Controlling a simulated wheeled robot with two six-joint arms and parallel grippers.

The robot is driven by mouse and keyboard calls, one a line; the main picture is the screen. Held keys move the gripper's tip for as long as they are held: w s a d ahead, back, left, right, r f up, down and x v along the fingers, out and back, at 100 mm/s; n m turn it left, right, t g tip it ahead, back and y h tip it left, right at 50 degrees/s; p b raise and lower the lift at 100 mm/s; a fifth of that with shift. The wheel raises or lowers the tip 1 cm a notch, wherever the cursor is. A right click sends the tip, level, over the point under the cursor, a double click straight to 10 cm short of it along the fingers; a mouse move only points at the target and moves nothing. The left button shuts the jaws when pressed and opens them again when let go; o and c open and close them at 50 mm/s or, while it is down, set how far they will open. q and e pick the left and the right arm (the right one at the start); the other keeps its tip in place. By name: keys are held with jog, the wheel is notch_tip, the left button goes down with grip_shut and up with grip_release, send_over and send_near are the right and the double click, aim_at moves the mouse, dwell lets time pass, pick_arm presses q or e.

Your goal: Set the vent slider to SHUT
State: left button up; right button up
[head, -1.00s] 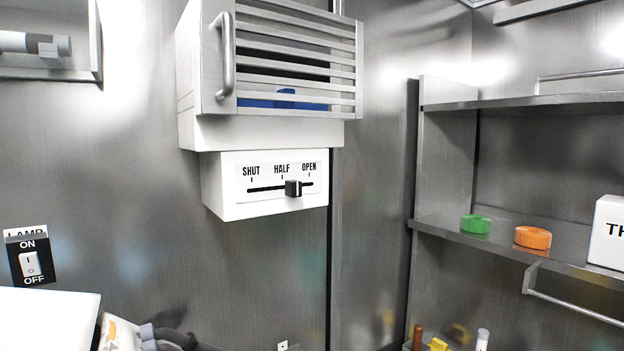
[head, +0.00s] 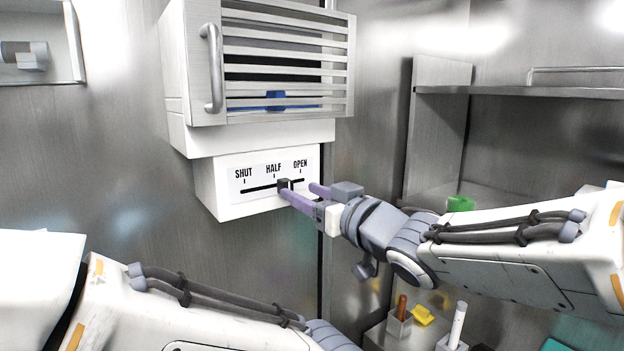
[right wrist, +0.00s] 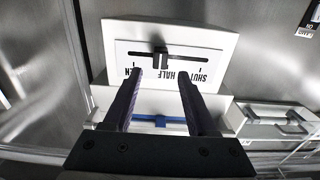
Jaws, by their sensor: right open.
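The vent slider is a black knob (head: 284,184) on a slot in a white panel box (head: 215,195) on the wall. Labels above the slot read SHUT, HALF and OPEN from left to right. The knob stands between HALF and OPEN. My right gripper (head: 298,190) is open in front of the panel, its purple fingers reaching toward the knob. In the right wrist view the panel appears upside down, and the knob (right wrist: 161,56) shows between and just beyond the two fingertips (right wrist: 160,73). I cannot tell whether a finger touches it. My left gripper is out of view; only its arm shows.
A slatted vent cabinet (head: 190,60) with a handle and something blue inside is directly above the panel. A metal shelf (head: 480,90) stands right, with a green cap (head: 460,203) partly behind my right arm. Small items stand below. The wall left of the panel is clear.

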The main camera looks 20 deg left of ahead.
aim_at(289, 186)
jog(key=p+x, duration=0.1)
jog(key=x, duration=0.3)
jog(key=shift+w+r, duration=0.1)
jog(key=shift+w+a+p, duration=0.3)
jog(key=shift+a+p, duration=0.1)
jog(key=shift+a, duration=0.05)
grip_shut()
dwell(1.0)
